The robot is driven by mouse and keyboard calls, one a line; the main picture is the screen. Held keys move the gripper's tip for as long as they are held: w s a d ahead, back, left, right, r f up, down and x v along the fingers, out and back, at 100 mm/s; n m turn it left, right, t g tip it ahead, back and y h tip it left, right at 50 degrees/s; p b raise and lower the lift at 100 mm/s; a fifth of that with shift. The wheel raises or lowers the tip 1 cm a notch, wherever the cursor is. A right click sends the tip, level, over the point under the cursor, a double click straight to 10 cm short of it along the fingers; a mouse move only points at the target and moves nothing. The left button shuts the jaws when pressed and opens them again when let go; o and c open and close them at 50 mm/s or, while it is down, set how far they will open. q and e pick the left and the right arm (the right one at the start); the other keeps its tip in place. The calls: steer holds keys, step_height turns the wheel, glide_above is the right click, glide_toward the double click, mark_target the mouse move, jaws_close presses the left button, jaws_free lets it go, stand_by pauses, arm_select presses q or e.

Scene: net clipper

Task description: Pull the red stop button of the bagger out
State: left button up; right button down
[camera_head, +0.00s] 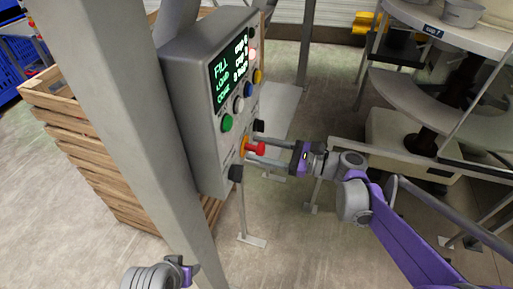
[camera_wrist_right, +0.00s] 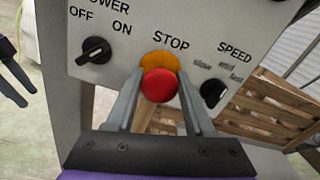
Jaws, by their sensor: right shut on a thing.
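The bagger's grey control box (camera_head: 190,105) carries the red stop button (camera_head: 258,148) low on its front face, with an orange collar behind it. In the right wrist view the red button (camera_wrist_right: 160,86) sits under the word STOP, between the two grey fingers. My right gripper (camera_head: 264,150) is shut on the button, one finger on each side. My left gripper's wrist (camera_head: 160,276) is at the bottom of the head view, with its fingers hidden. Two dark prongs of my left gripper (camera_wrist_right: 14,82) show apart at the left edge of the right wrist view.
A power knob (camera_wrist_right: 95,50) and a speed knob (camera_wrist_right: 214,92) flank the stop button closely. Green, white, blue and yellow buttons and a lit screen (camera_head: 229,68) are above. A grey post (camera_head: 115,110) and wooden crate (camera_head: 95,150) stand left; a round rack (camera_head: 420,95) stands right.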

steer(key=shift+c, duration=1.4)
jaws_free()
steer(key=shift+d, duration=0.2)
steer(key=v, duration=1)
steer(key=shift+s+d+b, duration=0.15)
steer(key=shift+d+b, duration=0.2)
